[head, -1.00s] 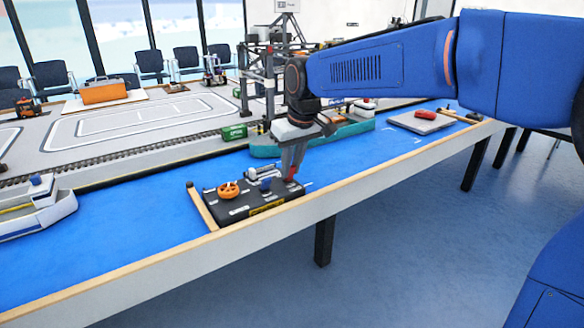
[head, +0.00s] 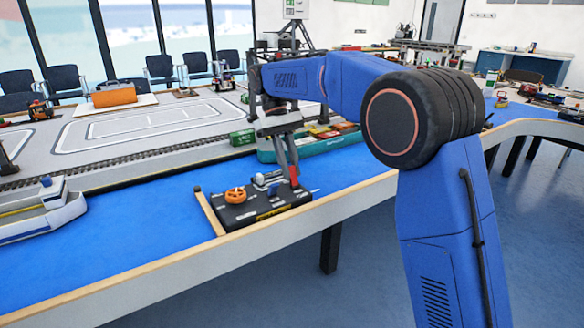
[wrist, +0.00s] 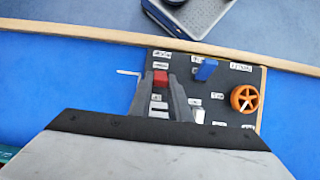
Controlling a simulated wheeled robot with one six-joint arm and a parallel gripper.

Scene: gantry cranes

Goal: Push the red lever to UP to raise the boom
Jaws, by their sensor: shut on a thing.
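The black control box (head: 240,213) stands on the blue table near its front edge. It carries an orange handwheel (head: 235,195), a blue lever and a red lever (head: 294,183). In the wrist view the red lever's block (wrist: 160,78) sits between my two fingertips, with white labels around it too small to read. My gripper (head: 290,172) reaches down from above and is shut on the red lever. In the wrist view the blue lever (wrist: 206,69) stands just right of my gripper (wrist: 162,82), and the orange handwheel (wrist: 244,98) is farther right.
A wooden strip (head: 209,213) lies along the box's left side. A teal ship (head: 330,144) with containers floats behind it, and a grey boat (head: 45,212) is at the left. Gantry crane frames stand behind my arm. The blue surface between boat and box is clear.

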